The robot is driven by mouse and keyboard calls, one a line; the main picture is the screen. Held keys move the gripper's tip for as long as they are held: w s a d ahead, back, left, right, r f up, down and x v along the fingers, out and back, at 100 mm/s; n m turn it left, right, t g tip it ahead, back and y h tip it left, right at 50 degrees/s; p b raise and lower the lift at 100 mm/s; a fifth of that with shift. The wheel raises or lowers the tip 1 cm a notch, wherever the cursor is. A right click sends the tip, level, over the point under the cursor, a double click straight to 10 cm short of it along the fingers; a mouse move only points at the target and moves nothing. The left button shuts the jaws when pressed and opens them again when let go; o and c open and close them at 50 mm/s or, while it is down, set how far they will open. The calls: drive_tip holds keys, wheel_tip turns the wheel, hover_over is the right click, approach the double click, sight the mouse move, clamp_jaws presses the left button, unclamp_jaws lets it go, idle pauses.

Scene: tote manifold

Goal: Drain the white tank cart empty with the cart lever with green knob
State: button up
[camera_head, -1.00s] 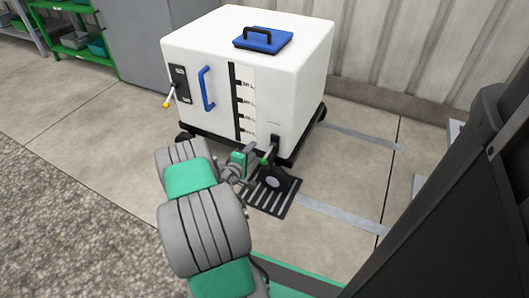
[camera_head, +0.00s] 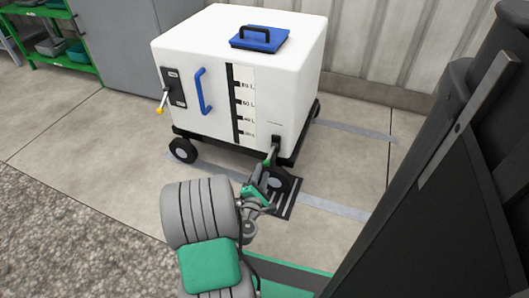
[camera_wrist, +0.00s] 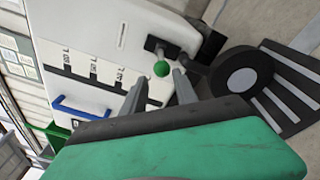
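The white tank cart (camera_head: 200,101) stands on black wheels, with a litre scale, a blue side handle (camera_head: 205,91) and a blue lid on top. In the head view my wrist partly covers this area.
A lever with a yellow knob (camera_head: 160,110) is on a black plate on the cart's left face. A black slotted floor drain (camera_head: 287,195) lies below the green lever. Grey floor strips mark the bay. A green shelf (camera_head: 60,40) stands far left.

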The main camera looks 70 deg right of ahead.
sight(270, 155)
drive_tip(key=shift+g, duration=0.3)
drive_tip(key=d, duration=0.3)
drive_tip(key=d+b, duration=0.1)
drive_tip(key=d, duration=0.6)
drive_tip(key=shift+s+d+f+b, duration=0.1)
drive_tip(key=shift+s+d+b, duration=0.2)
drive_tip(key=shift+b, duration=0.1)
drive_tip(key=shift+w+d, duration=0.15)
drive_tip(key=shift+d, duration=0.35)
drive_tip(key=shift+c, duration=0.3)
clamp_jaws()
